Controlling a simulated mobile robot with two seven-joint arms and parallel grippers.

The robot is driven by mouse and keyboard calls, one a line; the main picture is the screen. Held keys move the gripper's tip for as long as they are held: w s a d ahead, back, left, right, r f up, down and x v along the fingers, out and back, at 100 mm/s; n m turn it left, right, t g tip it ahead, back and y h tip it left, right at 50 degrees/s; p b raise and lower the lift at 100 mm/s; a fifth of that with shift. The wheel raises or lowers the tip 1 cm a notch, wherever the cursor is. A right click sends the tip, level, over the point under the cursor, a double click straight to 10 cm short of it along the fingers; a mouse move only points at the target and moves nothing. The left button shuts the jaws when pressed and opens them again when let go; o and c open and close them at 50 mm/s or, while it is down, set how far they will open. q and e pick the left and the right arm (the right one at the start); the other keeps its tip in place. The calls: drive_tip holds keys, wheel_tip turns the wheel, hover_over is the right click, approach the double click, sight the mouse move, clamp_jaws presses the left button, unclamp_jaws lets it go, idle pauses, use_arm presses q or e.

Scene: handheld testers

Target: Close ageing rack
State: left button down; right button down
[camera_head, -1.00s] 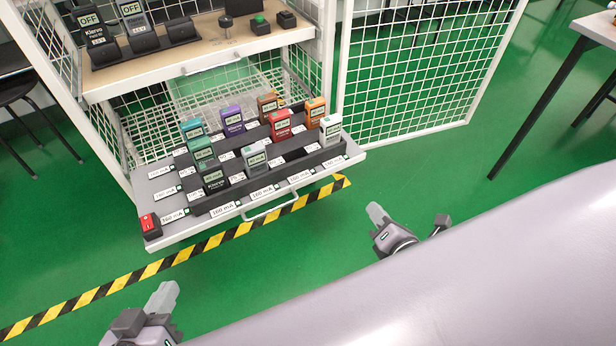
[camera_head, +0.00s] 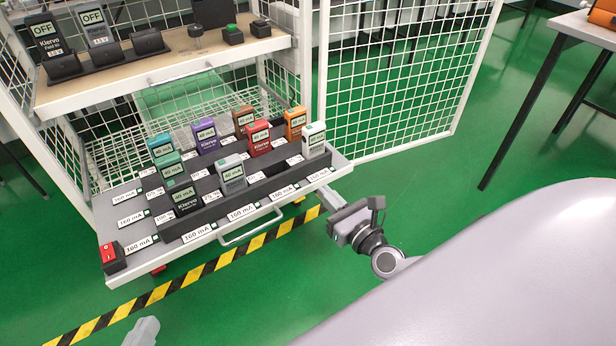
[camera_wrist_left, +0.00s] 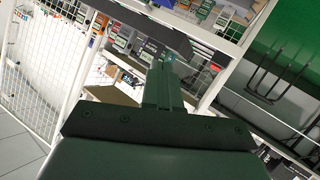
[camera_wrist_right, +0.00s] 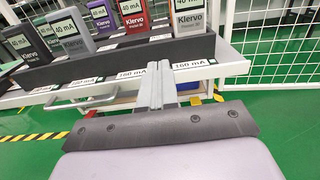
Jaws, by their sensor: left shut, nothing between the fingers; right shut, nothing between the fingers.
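The ageing rack is a white wire-mesh cage (camera_head: 70,150) with its mesh door (camera_head: 400,85) swung open to the right. Its lower shelf (camera_head: 110,217) is pulled out toward me and carries several coloured testers in dark holders, such as a red one (camera_head: 258,140). A bar handle (camera_head: 252,228) is on the shelf's front, also seen in the right wrist view (camera_wrist_right: 85,104). My right gripper (camera_head: 337,200) is shut and empty by the shelf's front right corner; contact is unclear. My left gripper (camera_head: 146,324) is shut and empty, low in front of the shelf, mostly cut off.
An upper shelf (camera_head: 160,68) holds dark devices, two reading OFF. A red switch (camera_head: 112,256) sits on the lower shelf's front left corner. Yellow-black tape (camera_head: 190,282) crosses the green floor. A table (camera_head: 590,28) stands at the far right.

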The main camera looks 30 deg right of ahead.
sight(301, 168)
drive_tip(key=w+b, duration=0.1)
drive_tip(key=w, duration=0.6)
drive_tip(key=shift+w+a, duration=0.1)
drive_tip(key=shift+w, duration=0.05)
use_arm(q)
drive_tip(key=shift+s+a+f, duration=0.15)
drive_tip(key=shift+f, duration=0.05)
use_arm(e)
drive_tip(key=shift+w, duration=0.3)
